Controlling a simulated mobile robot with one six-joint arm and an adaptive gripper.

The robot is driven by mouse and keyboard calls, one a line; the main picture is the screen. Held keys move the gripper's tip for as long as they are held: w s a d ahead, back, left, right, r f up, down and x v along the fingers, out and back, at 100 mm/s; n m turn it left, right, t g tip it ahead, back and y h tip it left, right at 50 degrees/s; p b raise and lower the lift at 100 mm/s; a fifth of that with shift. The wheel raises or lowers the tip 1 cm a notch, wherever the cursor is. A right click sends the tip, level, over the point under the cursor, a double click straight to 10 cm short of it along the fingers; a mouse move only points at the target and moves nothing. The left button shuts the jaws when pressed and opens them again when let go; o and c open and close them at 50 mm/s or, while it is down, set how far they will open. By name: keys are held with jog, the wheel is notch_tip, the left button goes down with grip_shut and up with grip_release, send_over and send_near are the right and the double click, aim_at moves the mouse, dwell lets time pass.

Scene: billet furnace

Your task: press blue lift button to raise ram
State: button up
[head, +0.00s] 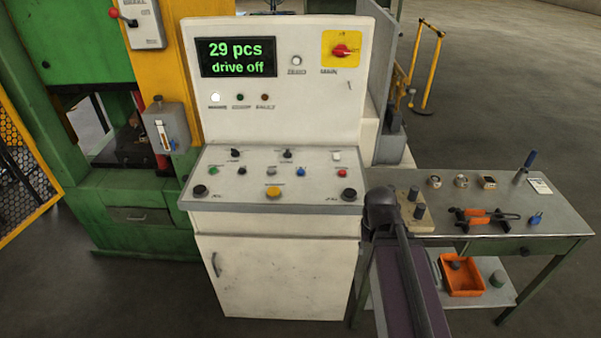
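The blue button (301,171) is on the sloped desk of a white control console (280,270), in the middle row right of centre. A grey-white button (270,170) is to its left and a red button (342,173) to its right. The console display (237,57) reads "29 pcs" and "drive off". The green press (110,215) stands at the left; its ram cannot be made out clearly in the dark opening. A dark part of my arm rises at the lower right, beside the desk's right edge. My gripper's fingers are not visible.
A yellow button (273,192) sits at the desk's front. A metal table (470,222) with orange-handled pliers (487,217) and an orange bin (462,280) stands right.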

grip_shut()
dwell(1.0)
